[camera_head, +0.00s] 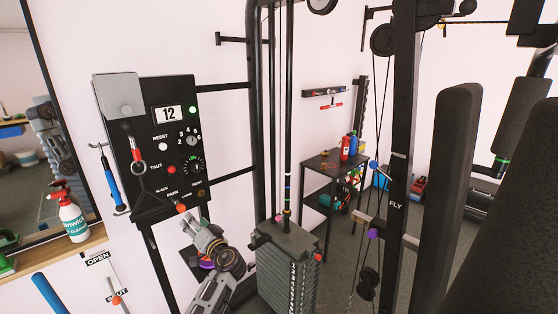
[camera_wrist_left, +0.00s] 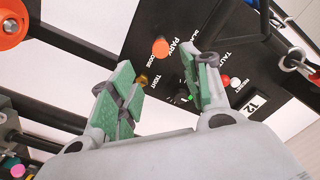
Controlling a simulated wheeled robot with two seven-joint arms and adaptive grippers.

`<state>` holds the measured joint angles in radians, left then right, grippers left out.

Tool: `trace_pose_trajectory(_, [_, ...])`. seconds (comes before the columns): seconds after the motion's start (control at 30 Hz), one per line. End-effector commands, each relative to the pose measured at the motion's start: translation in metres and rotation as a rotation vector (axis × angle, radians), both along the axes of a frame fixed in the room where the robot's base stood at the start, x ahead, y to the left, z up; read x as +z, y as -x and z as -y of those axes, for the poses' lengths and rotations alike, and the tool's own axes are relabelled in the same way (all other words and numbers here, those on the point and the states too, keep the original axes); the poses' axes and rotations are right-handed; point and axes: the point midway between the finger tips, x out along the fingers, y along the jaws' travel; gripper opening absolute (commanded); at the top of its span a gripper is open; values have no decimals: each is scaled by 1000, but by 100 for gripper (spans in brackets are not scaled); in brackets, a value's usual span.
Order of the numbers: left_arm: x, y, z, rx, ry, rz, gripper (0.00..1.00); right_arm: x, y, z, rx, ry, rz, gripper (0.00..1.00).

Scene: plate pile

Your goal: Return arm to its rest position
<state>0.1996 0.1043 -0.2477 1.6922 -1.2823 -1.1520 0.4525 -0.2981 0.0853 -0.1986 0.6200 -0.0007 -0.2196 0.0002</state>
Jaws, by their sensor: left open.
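My left gripper (camera_head: 196,228) is low in front of the wall, just below the black control panel (camera_head: 150,120) and left of the weight stack (camera_head: 288,262). Its arm comes up from the bottom edge. In the left wrist view its two green-padded fingers (camera_wrist_left: 160,88) stand apart with nothing between them. Beyond them the panel shows, with an orange knob (camera_wrist_left: 160,47) by the word PARK and the display (camera_wrist_left: 256,103) reading 12. Whether the fingers touch the panel cannot be told. My right gripper is not in view.
A blue-handled tool (camera_head: 112,185) hangs left of the panel. A spray bottle (camera_head: 72,215) stands on a wooden shelf (camera_head: 60,248). A black side table (camera_head: 335,165) with bottles stands behind. Machine uprights and a pad (camera_head: 455,180) fill the right side.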

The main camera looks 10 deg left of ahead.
Motion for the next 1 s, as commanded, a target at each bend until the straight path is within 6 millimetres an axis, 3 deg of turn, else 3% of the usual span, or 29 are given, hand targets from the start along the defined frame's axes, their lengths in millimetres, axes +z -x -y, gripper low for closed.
trace_pose_trajectory(0.23, [1,-19,18,-116,-66,-60,48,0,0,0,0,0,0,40])
trace_pose_trajectory(0.37, [-20,-38,39,-247,-54,-115,48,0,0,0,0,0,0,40])
trace_pose_trajectory(0.5, [-67,-57,62,-387,-13,-193,48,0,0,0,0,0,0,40])
trace_pose_trajectory(0.7, [-145,-69,88,-545,80,-291,48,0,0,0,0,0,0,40])
trace_pose_trajectory(0.87, [-211,-67,104,-639,181,-354,48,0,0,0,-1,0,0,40])
trace_pose_trajectory(1.0, [-273,-53,113,-695,285,-405,48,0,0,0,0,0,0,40])
